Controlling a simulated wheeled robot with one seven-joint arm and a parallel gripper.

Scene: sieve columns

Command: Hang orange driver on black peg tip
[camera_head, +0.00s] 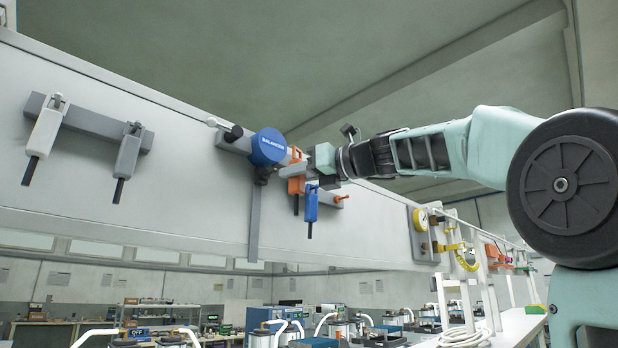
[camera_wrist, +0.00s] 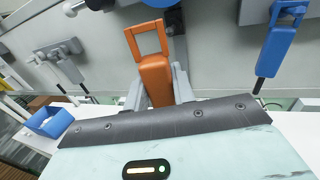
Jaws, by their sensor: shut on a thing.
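The orange driver (camera_head: 296,186) is held in my gripper (camera_head: 308,172), just right of the blue balancer drum. In the wrist view its orange body (camera_wrist: 156,78) sits between my grey fingers (camera_wrist: 160,92), with its open rectangular loop (camera_wrist: 147,38) pointing up and away. My gripper is shut on it. A black peg tip (camera_head: 234,132) sticks out at the left end of the grey rail, left of the drum and apart from the driver. A black knob also shows at the top edge of the wrist view (camera_wrist: 99,4).
A blue driver (camera_head: 311,206) hangs close beside the orange one; it also shows in the wrist view (camera_wrist: 280,42). The blue drum (camera_head: 268,147) lies between the orange driver and the black tip. White (camera_head: 43,130) and grey (camera_head: 127,152) drivers hang at left.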

